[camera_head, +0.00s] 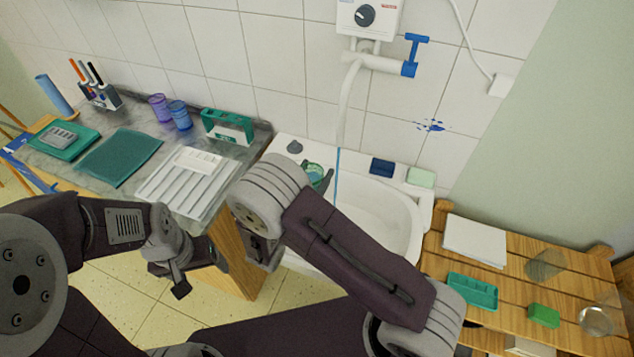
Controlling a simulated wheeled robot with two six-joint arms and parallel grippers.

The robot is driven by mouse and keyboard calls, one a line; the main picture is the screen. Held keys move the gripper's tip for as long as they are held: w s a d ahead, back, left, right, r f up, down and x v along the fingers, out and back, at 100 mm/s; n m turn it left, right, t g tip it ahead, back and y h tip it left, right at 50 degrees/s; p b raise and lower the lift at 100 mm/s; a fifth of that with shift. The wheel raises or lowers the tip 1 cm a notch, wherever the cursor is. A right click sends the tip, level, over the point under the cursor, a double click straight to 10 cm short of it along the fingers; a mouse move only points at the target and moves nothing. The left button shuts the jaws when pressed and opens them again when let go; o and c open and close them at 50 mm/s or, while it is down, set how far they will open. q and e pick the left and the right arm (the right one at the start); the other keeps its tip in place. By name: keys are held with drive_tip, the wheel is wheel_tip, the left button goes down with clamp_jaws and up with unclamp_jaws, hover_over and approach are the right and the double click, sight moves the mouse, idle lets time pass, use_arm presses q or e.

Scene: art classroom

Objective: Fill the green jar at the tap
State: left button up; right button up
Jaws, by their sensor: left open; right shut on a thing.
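The green jar (313,170) is at the left side of the white sink (385,215), mostly hidden behind my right arm. My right gripper (322,180) is shut on it; the fingers are largely hidden. The tap (375,62) is on the wall, with a blue handle (415,55) and a long white spout (347,105). A thin blue stream of water (337,172) falls from the spout, just right of the jar in the picture. I cannot see whether any enters the jar, or its level. My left gripper (198,274) is open and empty, in front of the counter.
A grey counter (100,105) on the left holds a white tray (188,182), purple and blue cups, a green caddy (228,127) and teal mats. A dark blue block (382,168) and pale green sponge lie on the sink's rim. A wooden slatted table (520,275) stands right.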

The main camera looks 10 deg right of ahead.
drive_tip(key=shift+s+a, duration=0.4)
drive_tip(key=shift+a, duration=0.35)
drive_tip(key=shift+s+a, duration=0.4)
drive_tip(key=shift+a, duration=0.35)
drive_tip(key=shift+s+a, duration=0.4)
drive_tip(key=shift+a, duration=0.35)
